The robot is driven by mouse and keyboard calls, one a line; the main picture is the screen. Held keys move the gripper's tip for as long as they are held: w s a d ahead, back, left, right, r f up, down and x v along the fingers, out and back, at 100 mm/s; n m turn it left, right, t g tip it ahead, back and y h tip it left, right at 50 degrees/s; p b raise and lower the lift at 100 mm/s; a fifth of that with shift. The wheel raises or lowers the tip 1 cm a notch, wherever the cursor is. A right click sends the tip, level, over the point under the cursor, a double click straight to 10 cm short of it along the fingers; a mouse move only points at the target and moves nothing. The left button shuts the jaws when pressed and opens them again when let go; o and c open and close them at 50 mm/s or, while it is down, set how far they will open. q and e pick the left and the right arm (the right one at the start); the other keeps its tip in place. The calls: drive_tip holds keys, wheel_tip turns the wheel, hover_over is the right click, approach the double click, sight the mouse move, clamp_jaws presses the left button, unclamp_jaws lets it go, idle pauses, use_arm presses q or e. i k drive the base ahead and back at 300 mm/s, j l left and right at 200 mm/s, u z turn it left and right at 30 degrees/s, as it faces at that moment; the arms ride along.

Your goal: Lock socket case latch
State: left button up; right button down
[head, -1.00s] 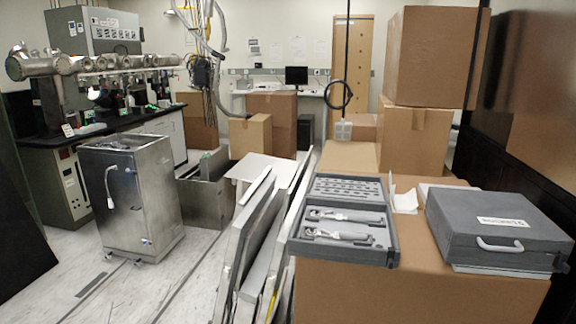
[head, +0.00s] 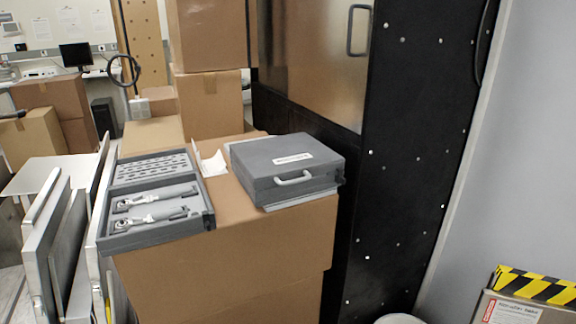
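A closed grey socket case (head: 262,163) with a light handle (head: 293,178) and a white label on its lid lies on top of a cardboard box (head: 225,262). Its handle side faces me. The latch is too small to make out. An open grey tool tray (head: 207,208) with ratchet wrenches and a perforated section lies to the left of the case, on the same box. Neither of my grippers shows in the head view.
Metal panels (head: 40,245) lean at the left of the box. Stacked cardboard boxes (head: 208,108) stand behind. A black riveted panel (head: 400,170) rises close on the right of the case. A yellow-black striped item (head: 537,287) is at bottom right.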

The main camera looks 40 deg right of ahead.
sight(340, 178)
drive_tip(key=z, duration=1.55)
